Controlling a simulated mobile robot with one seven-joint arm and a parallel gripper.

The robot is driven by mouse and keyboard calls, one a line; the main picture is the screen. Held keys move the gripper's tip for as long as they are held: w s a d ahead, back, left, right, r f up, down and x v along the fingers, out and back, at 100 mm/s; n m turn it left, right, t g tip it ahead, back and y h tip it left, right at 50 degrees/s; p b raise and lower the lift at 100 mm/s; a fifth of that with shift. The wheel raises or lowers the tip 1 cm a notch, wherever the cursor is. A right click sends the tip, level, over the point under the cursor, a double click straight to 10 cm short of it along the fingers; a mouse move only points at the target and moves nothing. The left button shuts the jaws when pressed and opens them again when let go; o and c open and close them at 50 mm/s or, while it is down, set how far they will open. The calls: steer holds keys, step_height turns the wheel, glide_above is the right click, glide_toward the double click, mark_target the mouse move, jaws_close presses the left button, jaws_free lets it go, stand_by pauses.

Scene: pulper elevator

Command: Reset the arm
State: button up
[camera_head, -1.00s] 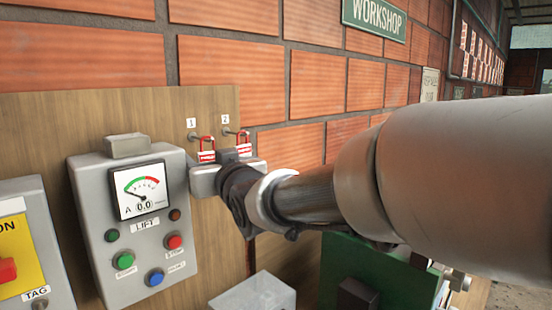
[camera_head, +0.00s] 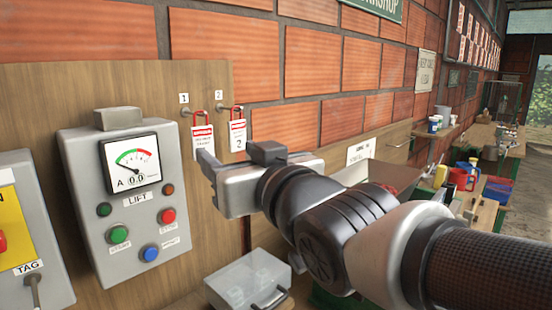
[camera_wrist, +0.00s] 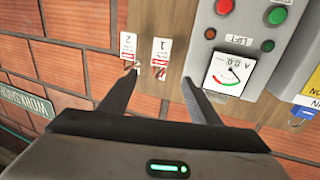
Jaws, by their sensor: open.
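My gripper (camera_head: 206,168) is in front of the wooden board, just below two red padlocks with white tags on hooks. Its fingers also show in the wrist view (camera_wrist: 160,92), spread apart with nothing between them. Tag 1 (camera_head: 202,139) and tag 2 (camera_head: 238,136) hang from the hooks. They appear upside down in the wrist view, tag 2 (camera_wrist: 129,45) and tag 1 (camera_wrist: 161,50), beyond the fingers. My arm reaches in from the lower right. Part of my gripper's far finger is hidden in the head view.
The grey lift control box (camera_head: 128,205) with meter and buttons is left of my gripper. A grey-yellow box (camera_head: 25,240) is at the far left. A clear box (camera_head: 248,283) sits below. A bench with mugs and tools (camera_head: 480,190) stands at the right.

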steer(key=d+f+m+g+h+p, duration=0.35)
steer(key=d+f+h, duration=0.3)
steer(key=d, duration=0.65)
steer(key=s+d+f+m+g+h+p, duration=0.3)
steer(key=s+d+f+g, duration=0.3)
steer(key=s+d+f, duration=0.3)
steer(key=s+d, duration=0.2)
steer(key=s, duration=0.1)
steer(key=shift+s, duration=0.4)
steer(key=shift+m+h, duration=0.25)
